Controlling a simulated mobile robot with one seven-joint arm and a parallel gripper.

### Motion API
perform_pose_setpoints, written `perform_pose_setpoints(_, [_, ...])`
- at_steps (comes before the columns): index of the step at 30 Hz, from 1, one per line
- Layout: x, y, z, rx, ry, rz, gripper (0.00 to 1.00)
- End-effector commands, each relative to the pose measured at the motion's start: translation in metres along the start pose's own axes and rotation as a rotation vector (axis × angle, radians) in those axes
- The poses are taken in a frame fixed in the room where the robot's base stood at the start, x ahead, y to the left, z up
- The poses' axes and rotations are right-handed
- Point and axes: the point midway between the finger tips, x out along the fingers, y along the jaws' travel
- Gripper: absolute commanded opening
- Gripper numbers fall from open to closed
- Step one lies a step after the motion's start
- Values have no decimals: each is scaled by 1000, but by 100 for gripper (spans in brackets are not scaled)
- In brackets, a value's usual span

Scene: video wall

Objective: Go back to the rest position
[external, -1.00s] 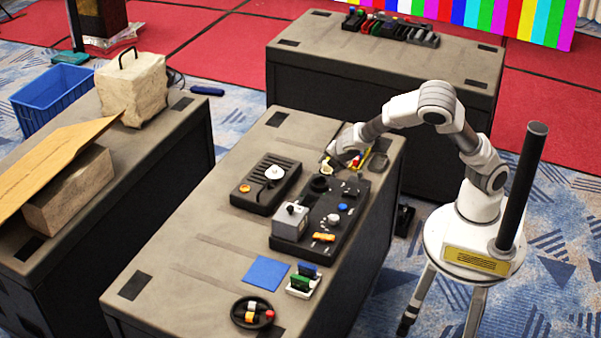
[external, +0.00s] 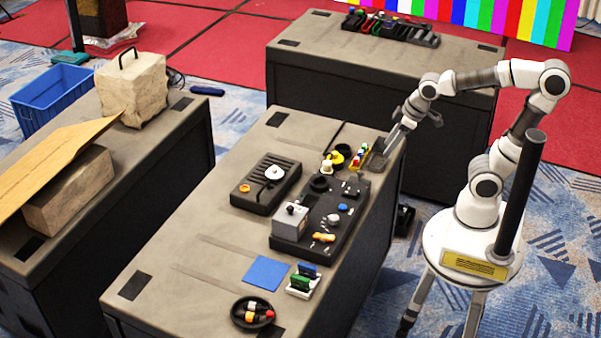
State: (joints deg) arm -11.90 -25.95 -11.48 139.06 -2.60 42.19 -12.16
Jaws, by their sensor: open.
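My gripper (external: 398,128) is open and appears empty.
A black device board (external: 335,215) and a black grilled box (external: 266,184) stand on the middle table. A blue square (external: 267,271) and a round dark dish (external: 252,313) lie nearer. A back table (external: 340,50) holds a tool rack (external: 390,28).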

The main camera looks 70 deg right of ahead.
Motion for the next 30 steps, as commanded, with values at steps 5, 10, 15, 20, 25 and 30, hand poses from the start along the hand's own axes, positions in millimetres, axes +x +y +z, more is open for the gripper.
perform_pose_setpoints(5, [-32, -8, 26, 130, 42, 30, 55])
perform_pose_setpoints(10, [-51, -16, 50, 234, 67, 73, 55])
perform_pose_setpoints(15, [-91, -15, 31, 236, 61, 69, 55])
perform_pose_setpoints(20, [-126, -13, 15, 234, 61, 69, 55])
perform_pose_setpoints(25, [-158, -11, 0, 233, 61, 68, 55])
perform_pose_setpoints(30, [-171, -11, -6, 233, 61, 68, 55])
